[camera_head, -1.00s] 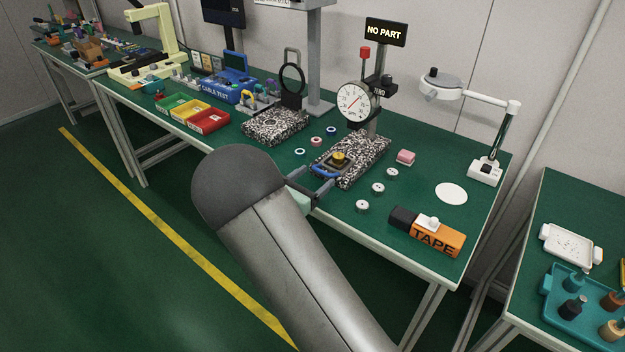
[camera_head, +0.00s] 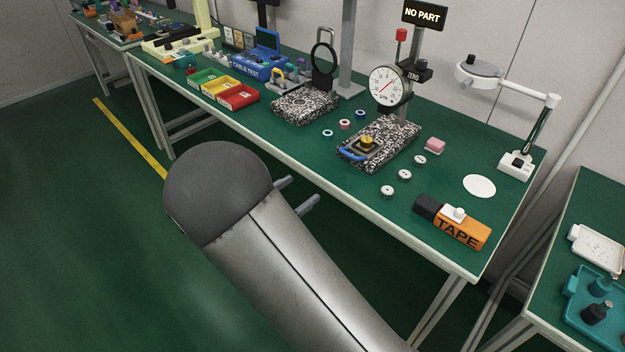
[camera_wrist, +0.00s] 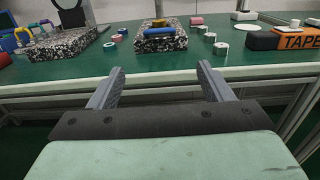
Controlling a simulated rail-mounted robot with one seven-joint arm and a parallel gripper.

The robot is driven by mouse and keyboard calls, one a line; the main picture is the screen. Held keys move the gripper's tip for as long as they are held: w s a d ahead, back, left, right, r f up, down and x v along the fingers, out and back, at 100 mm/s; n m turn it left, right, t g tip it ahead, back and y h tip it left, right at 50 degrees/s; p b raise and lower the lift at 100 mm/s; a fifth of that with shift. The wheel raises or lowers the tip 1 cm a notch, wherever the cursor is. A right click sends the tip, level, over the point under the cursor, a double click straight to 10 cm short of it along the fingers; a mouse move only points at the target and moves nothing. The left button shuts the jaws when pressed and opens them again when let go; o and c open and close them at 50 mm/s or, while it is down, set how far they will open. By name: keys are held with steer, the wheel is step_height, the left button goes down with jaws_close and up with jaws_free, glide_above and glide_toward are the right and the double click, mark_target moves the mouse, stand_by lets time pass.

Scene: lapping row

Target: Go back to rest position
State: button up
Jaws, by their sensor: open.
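My gripper (camera_wrist: 160,88) is open and empty in the wrist view, its two grey fingers spread apart below the bench's front edge. In the head view my gripper (camera_head: 298,195) shows only its fingertips past my arm, in front of the green bench (camera_head: 330,185) and apart from it. The speckled gauge base (camera_head: 392,142) stands on the bench with a blue-handled holder (camera_head: 354,154) and a yellow-topped piece (camera_head: 367,142) on it. The dial gauge (camera_head: 390,87) is above it, and the sign (camera_head: 424,14) reads NO PART.
Several small white rollers (camera_head: 405,175) and an orange TAPE block (camera_head: 462,233) lie to the right on the bench. A magnifier lamp (camera_head: 517,163) stands at the bench's right. Red, yellow and green bins (camera_head: 238,97) are on the left. The floor in front (camera_head: 90,230) is free.

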steer(key=shift+v, duration=0.9)
steer(key=s+d+r+m+g+y+p, duration=0.2)
steer(key=s+d+r+m+g+p, duration=0.15)
steer(key=s+d+m+g, duration=0.45)
steer(key=s+d+r+m+g+y+p, duration=0.15)
steer(key=s+d+r+m+g, duration=0.3)
steer(key=d, duration=0.45)
steer(key=s+a+r+m+y+p, duration=0.2)
steer(key=s+r+m+y+p, duration=0.4)
steer(key=s+m+y, duration=0.4)
steer(key=s+r+m+t, duration=0.1)
steer(key=s+m, duration=0.1)
steer(key=m, duration=0.1)
